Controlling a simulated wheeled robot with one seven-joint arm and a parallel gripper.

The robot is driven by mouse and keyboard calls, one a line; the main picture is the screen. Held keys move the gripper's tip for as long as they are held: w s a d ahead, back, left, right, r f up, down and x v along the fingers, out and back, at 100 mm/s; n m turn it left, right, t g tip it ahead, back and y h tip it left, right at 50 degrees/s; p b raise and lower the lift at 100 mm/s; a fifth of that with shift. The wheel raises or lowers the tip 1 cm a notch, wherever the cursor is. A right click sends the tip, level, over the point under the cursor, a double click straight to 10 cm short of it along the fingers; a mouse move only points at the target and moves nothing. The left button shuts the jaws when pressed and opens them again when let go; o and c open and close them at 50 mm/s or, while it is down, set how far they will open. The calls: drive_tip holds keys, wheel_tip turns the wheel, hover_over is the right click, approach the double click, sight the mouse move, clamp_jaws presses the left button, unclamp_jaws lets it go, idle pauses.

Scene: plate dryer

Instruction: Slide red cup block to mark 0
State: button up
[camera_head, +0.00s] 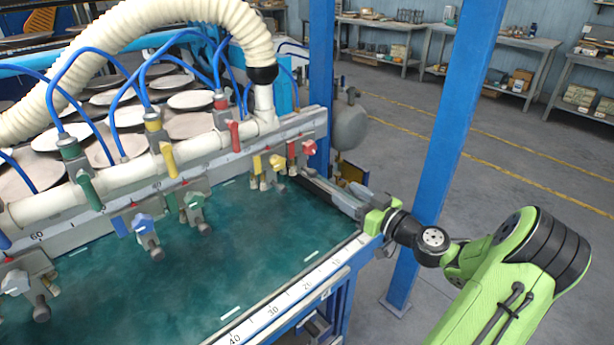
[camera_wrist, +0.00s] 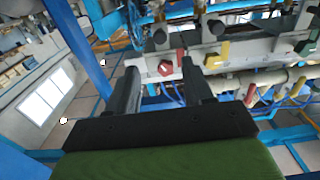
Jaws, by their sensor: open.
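The red cup block (camera_head: 304,151) is a grey metal block with a red knob, near the right end of the long grey rail (camera_head: 316,122). In the wrist view the red block (camera_wrist: 166,68) shows ahead, between the fingertip lines. My gripper (camera_head: 303,176) reaches in from the right, just below and in front of the block. Its two dark fingers (camera_wrist: 158,66) are apart with nothing held between them. I cannot tell whether a finger touches the block. Mark 0 cannot be read; the front scale (camera_head: 292,293) shows 10 to 40.
A yellow block (camera_head: 272,165) sits close left of the red one. Green (camera_head: 195,205) and blue (camera_head: 147,232) blocks are farther left. Blue posts (camera_head: 450,110) stand behind and beside my arm.

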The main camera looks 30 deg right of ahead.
sight(315, 175)
drive_tip(key=w, duration=0.4)
drive_tip(key=w+a, duration=0.1)
drive_tip(key=w, duration=0.8)
drive_tip(key=shift+w+a, duration=0.15)
drive_tip(key=shift+a, duration=0.25)
drive_tip(key=shift+c, duration=0.4)
clamp_jaws()
